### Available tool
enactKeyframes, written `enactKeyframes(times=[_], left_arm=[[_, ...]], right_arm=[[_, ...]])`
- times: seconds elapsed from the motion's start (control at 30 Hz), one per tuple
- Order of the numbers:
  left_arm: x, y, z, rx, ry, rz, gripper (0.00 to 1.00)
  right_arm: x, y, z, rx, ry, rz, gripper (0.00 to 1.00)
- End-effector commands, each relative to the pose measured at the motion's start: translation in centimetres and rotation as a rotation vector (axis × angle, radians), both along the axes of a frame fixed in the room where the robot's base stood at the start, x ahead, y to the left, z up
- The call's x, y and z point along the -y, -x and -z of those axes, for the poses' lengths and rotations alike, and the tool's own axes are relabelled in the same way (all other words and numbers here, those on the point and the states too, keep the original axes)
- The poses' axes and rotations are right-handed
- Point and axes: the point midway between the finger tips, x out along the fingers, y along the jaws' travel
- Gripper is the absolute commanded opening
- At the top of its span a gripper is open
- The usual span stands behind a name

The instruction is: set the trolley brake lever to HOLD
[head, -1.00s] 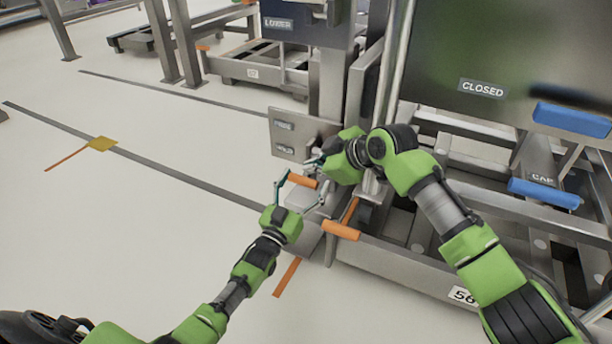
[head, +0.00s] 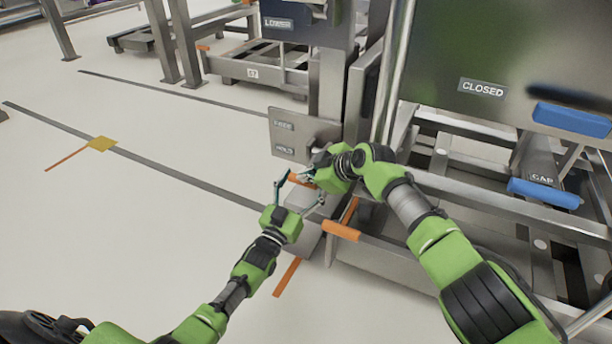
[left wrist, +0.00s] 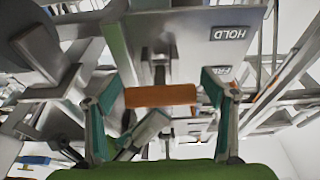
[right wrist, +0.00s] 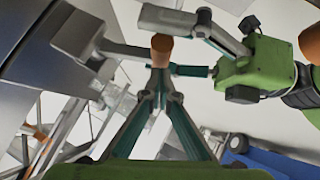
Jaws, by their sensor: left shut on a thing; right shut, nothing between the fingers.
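The brake plate (head: 303,137) has two labels, the lower one reading HOLD; it also shows in the left wrist view (left wrist: 190,35). Just below it is a lever's orange handle (head: 296,180), which lies crosswise between the fingers of my left gripper (head: 300,196) in the left wrist view (left wrist: 160,96). My left gripper is shut on this handle. My right gripper (head: 307,171) is shut and empty, its tips close to the handle. In the right wrist view the joined fingertips (right wrist: 160,80) sit just below the handle's orange end (right wrist: 162,44); I cannot tell whether they touch.
A second orange handle (head: 341,230) is close on the right. The metal trolley frame (head: 400,272) and a bin panel marked CLOSED (head: 450,60) with blue handles (head: 545,193) crowd the right. Open floor (head: 130,220) lies left.

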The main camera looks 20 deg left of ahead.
Motion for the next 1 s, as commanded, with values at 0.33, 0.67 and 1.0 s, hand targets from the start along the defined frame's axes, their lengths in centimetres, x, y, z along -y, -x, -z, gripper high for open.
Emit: enactKeyframes(times=[0.33,0.67,1.0], left_arm=[[0.0,-0.1,-0.3,0.003,0.001,-0.001,0.38],[0.1,-0.1,-0.6,0.013,0.000,0.002,0.38],[0.1,0.0,-0.3,0.007,0.000,0.001,0.93]], right_arm=[[0.0,-0.2,1.2,0.082,0.004,-0.001,0.00],[0.4,-0.5,2.0,0.118,0.015,0.004,0.00],[0.3,-0.4,1.8,0.118,0.012,0.003,0.00]])
